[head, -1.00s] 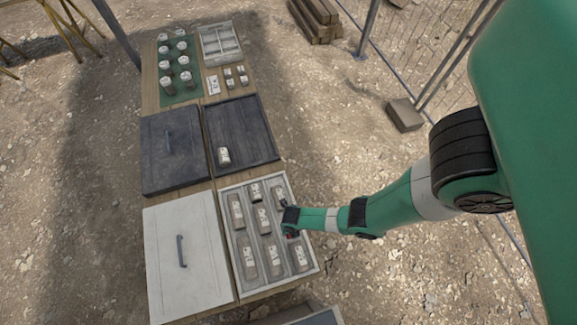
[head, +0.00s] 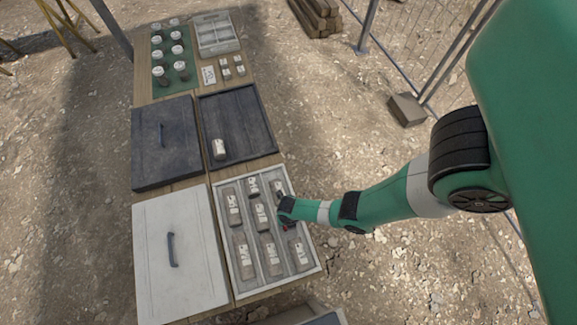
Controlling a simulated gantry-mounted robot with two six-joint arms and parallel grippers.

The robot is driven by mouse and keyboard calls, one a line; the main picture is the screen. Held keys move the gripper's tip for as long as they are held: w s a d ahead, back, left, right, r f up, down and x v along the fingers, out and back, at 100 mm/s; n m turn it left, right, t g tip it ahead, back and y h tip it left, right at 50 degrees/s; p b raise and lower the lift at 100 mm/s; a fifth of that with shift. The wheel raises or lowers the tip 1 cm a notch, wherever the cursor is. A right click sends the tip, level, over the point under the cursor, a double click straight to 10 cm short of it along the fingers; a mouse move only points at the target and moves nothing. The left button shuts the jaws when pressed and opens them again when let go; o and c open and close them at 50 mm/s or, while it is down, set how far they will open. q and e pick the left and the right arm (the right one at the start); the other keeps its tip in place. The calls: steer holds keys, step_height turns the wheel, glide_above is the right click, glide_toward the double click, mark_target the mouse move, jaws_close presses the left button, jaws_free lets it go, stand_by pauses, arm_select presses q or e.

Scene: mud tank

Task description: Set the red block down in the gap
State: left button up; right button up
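My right gripper (head: 286,216) is over the right side of a pale compartmented tray (head: 308,270), seen from above in the head view. A small patch of red (head: 285,229) shows just below the gripper's wrist, low against the tray. It may be the red block, but most of it is hidden and its shape is unclear. The fingers are too small and covered to tell whether they are shut on it. Several grey-brown blocks with white labels, such as one block (head: 234,209), lie in the tray's long compartments. The gap is not clearly visible. My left gripper is out of view.
A white lid (head: 190,260) with a dark handle lies left of the tray. Behind are a dark lid (head: 163,150) and a dark tray (head: 240,120) with one labelled piece (head: 219,149). Several capped jars stand on a green mat (head: 160,87) beside a divided grey box (head: 216,35).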

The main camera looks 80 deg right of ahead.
steer(key=o, duration=1.1)
steer(key=shift+c, duration=0.2)
step_height(320, 180, up, 12)
steer(key=p, duration=1.2)
steer(key=shift+r, duration=0.15)
